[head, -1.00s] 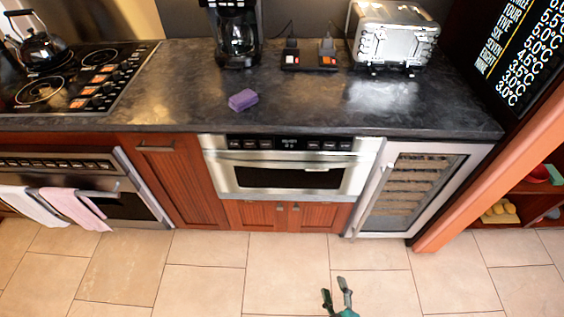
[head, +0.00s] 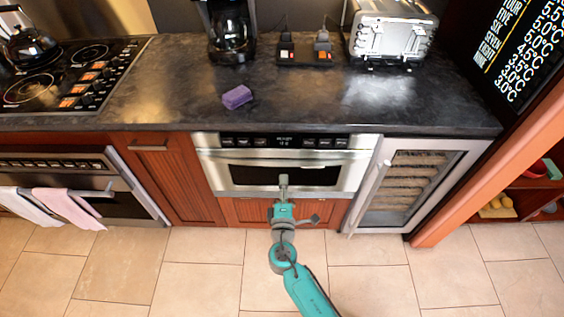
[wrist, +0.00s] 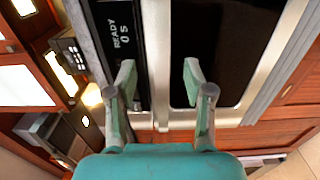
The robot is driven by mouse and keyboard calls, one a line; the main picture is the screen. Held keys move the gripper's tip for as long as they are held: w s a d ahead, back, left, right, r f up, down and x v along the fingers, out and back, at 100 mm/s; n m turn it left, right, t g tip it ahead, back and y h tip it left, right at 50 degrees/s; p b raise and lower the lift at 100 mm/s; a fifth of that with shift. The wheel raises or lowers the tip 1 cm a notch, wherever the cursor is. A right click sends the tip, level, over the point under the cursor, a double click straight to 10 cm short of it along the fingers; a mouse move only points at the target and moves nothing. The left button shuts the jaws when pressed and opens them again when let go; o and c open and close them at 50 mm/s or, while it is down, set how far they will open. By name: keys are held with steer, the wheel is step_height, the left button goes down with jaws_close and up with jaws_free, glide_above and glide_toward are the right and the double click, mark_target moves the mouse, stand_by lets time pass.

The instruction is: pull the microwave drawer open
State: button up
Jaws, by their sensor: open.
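The microwave drawer (head: 222,173) is set in the cabinet front below the dark counter, with a silver front, a dark window and a control strip on top. Its front looks flush, so it appears closed. A silver horizontal bar (head: 245,161) runs across it above the window. My gripper (head: 283,181) is in front of the lower middle of the drawer. In the wrist view my gripper (wrist: 158,78) is open and empty. Its fingers sit either side of a silver strip (wrist: 158,50) between the control panel (wrist: 120,35) and the window (wrist: 222,50). I cannot tell whether they touch it.
A glass-door cooler (head: 410,188) stands to the right and an oven (head: 105,190) to the left. A coffee maker (head: 230,30), a toaster (head: 392,35) and a purple block (head: 237,97) stand on the counter. The tiled floor is clear.

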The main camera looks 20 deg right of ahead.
mark_target(284, 164)
steer(key=x, duration=0.9)
steer(key=shift+w+d, duration=0.15)
steer(key=shift+w, duration=0.15)
jaws_close()
